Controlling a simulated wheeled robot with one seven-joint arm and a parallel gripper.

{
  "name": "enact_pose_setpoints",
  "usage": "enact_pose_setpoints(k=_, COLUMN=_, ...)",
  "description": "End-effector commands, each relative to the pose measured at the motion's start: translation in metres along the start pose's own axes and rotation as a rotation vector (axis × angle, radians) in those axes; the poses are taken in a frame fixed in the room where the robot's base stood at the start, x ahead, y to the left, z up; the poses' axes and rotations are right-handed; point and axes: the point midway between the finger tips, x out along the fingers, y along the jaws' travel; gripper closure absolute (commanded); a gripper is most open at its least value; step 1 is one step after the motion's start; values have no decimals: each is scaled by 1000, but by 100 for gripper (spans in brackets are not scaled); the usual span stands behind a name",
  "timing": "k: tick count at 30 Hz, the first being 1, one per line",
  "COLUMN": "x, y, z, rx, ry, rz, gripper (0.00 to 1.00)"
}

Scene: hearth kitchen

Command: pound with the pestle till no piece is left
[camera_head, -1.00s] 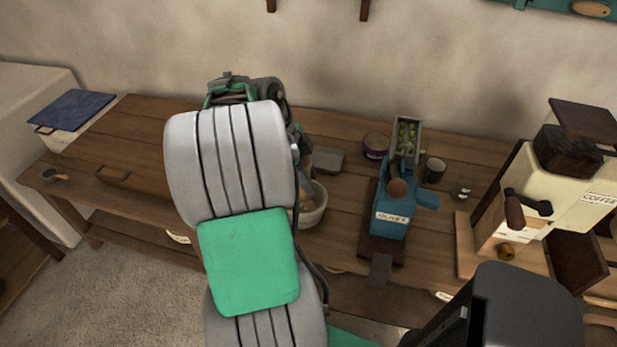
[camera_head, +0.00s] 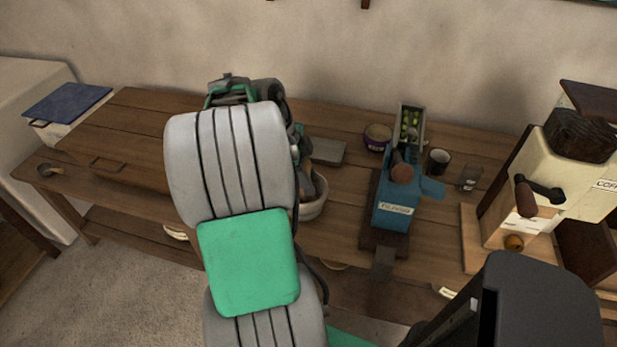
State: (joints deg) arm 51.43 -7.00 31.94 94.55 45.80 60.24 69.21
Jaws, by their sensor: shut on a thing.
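The pale mortar (camera_head: 315,211) stands on the wooden bench, half hidden behind my arm; only its right side shows. The brown pestle (camera_head: 307,188) shows as a small strip at the mortar's mouth, beside my arm. My gripper (camera_head: 304,172) is just above the mortar and mostly hidden by my own arm link; the little that shows is shut on the pestle. The inside of the mortar is hidden, so I cannot see any pieces or the pestle's lower end.
A grey slab (camera_head: 327,151) lies behind the mortar. To the right stand a blue press (camera_head: 397,205), a purple-banded pot (camera_head: 376,138), a dark cup (camera_head: 438,161) and a cream coffee grinder (camera_head: 560,170). A lidded box (camera_head: 66,108) is far left. The bench's left part is mostly clear.

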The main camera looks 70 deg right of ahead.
Motion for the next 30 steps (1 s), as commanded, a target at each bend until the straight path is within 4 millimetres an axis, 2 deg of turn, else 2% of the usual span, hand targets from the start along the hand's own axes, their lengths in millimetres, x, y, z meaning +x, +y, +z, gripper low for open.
enact_pose_setpoints(k=1, x=7, y=0, z=3, rx=0, ry=0, rz=0, gripper=100)
enact_pose_setpoints(k=7, x=-2, y=0, z=-1, rx=0, ry=0, rz=0, gripper=100)
enact_pose_setpoints(k=15, x=-37, y=-1, z=-15, rx=0, ry=0, rz=-2, gripper=100)
enact_pose_setpoints(k=17, x=-41, y=0, z=-17, rx=0, ry=0, rz=-1, gripper=100)
enact_pose_setpoints(k=26, x=-38, y=0, z=-16, rx=1, ry=0, rz=-1, gripper=100)
enact_pose_setpoints(k=30, x=-30, y=0, z=-12, rx=0, ry=0, rz=0, gripper=100)
